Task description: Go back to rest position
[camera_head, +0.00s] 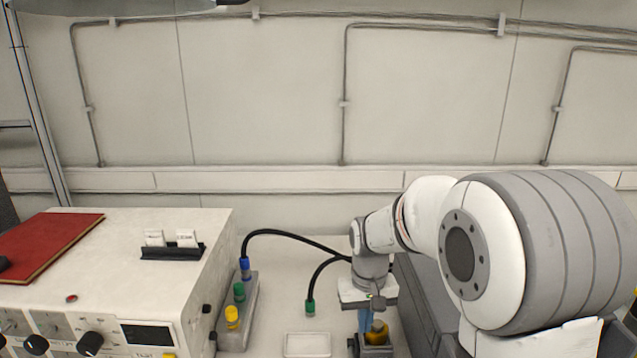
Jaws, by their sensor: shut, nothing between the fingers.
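My arm reaches in from the right and bends down at its wrist. My gripper (364,322) points down near the lower middle of the view, with its fingers together and nothing seen between them. Its narrow blue fingers are close to a yellow rounded part (377,333) on a dark block (376,350). I cannot tell whether they touch it. The fingertips are small and partly hidden.
A white instrument box (120,260) with knobs and a red book (45,245) stands left. Beside it, a grey strip (236,318) has blue, green and yellow connectors. A black cable (290,234) arches toward my wrist; another ends in a green plug (310,308). A small white tray (307,345) lies in front.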

